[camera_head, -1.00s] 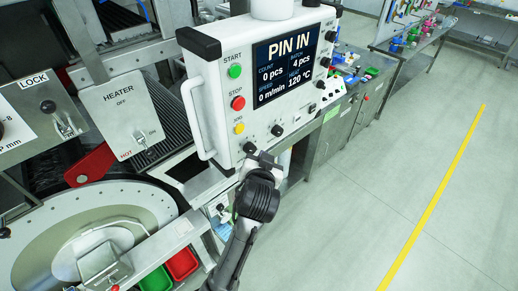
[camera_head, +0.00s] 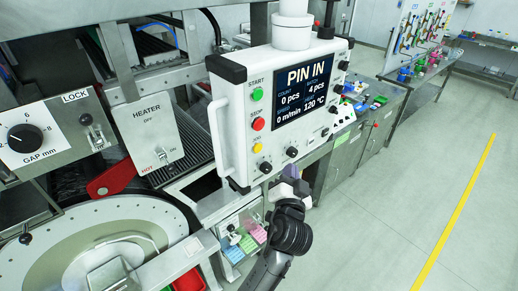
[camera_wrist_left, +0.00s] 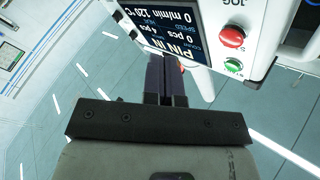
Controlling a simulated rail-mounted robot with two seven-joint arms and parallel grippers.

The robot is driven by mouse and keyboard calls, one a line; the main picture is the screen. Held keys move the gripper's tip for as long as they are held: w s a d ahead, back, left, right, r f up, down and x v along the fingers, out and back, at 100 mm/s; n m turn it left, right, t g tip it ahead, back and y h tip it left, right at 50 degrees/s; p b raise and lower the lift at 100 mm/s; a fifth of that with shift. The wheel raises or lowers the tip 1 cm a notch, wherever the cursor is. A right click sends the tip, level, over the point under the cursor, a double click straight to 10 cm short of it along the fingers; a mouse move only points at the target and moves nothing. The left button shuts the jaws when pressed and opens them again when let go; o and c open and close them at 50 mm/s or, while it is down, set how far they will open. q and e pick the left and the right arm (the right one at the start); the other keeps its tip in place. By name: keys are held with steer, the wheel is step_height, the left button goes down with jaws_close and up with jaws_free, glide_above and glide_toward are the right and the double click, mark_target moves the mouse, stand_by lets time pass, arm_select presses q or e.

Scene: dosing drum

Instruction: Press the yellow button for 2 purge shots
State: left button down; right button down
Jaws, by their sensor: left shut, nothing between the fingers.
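The yellow button (camera_head: 257,148) is on the left side of the white control panel (camera_head: 235,125), below the red STOP button (camera_head: 258,124) and the green START button (camera_head: 257,94). My left gripper (camera_head: 291,172) is shut and empty at the panel's lower edge, below and right of the yellow button and apart from it. In the left wrist view its dark fingers (camera_wrist_left: 166,82) lie together, with the panel upside down beyond them. The yellow button is not clearly visible there. The screen (camera_head: 305,88) reads PIN IN, 0 pcs. My right gripper is not in view.
Black knobs (camera_head: 265,167) sit along the panel's bottom, close to my gripper. A white handle (camera_head: 219,138) stands out on its left side. The heater box (camera_head: 147,130) and the drum (camera_head: 85,230) are further left. Open floor (camera_head: 400,190) lies to the right.

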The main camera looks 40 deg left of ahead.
arm_select(q)
steer(key=a+p, duration=0.2)
steer(key=a, duration=0.6)
steer(key=shift+w+a, duration=0.35)
steer(key=shift+a, duration=0.05)
stand_by(2.0)
steer(key=shift+a, duration=0.4)
steer(key=shift+w+a, duration=0.1)
steer(key=shift+a, duration=0.35)
stand_by(0.6)
steer(key=shift+d, duration=0.85)
steer(key=shift+s+d+b, duration=0.15)
steer(key=shift+d+b, duration=0.2)
steer(key=shift+d, duration=0.9)
steer(key=shift+s+d+b, duration=0.15)
steer(key=shift+d+b, duration=0.15)
steer(key=shift+d, duration=0.95)
